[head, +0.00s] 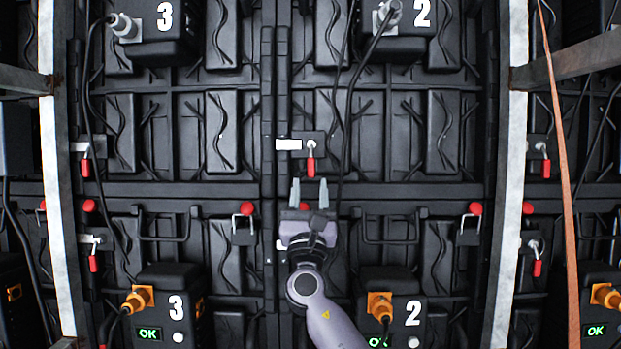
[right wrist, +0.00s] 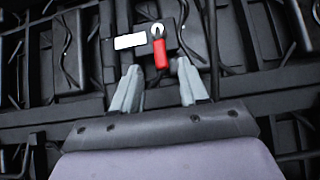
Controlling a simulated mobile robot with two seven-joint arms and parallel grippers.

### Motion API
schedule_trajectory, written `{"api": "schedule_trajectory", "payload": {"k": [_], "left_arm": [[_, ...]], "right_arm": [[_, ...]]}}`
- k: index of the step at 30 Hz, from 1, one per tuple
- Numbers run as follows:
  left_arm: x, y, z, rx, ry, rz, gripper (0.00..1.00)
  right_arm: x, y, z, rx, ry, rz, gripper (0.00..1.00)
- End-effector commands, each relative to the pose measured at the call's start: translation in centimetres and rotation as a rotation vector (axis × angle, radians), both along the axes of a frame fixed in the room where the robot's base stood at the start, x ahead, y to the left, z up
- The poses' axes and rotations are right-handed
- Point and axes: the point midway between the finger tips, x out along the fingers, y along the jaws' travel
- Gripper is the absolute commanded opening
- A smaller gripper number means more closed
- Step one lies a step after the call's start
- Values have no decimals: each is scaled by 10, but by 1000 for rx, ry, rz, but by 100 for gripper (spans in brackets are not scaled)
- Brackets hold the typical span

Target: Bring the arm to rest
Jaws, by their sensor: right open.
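My right gripper (head: 310,192) is in the middle of the head view, with its arm coming up from the bottom. Its two grey fingers are apart, with nothing between them. It points up toward a red-handled lever (head: 311,165) on the black video wall panel, just beyond the fingertips. In the right wrist view the open fingers (right wrist: 158,88) show, and the red handle (right wrist: 160,55) hangs between and beyond them. A white label (head: 288,144) sits left of the lever. My left gripper is not in view.
Numbered black boxes 3 (head: 172,305) and 2 (head: 402,310) sit low with orange plugs and green OK displays. Upper boxes 3 (head: 160,38) and 2 (head: 405,35) have grey plugs. Cables hang across the panels. Pale upright beams (head: 508,180) and an orange strap (head: 562,150) flank the wall.

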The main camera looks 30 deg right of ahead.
Motion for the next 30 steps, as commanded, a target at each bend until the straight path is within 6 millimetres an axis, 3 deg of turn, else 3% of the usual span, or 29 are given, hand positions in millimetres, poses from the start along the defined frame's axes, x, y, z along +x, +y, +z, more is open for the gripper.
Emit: {"api": "schedule_trajectory", "payload": {"k": [17,23,26,30], "left_arm": [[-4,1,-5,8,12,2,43],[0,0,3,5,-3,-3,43],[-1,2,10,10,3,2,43],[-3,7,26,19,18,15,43]], "right_arm": [[-8,5,-9,1,-1,0,44],[-7,5,-12,11,5,11,44],[-3,7,-25,74,31,79,44],[3,11,-70,282,98,264,44]]}}
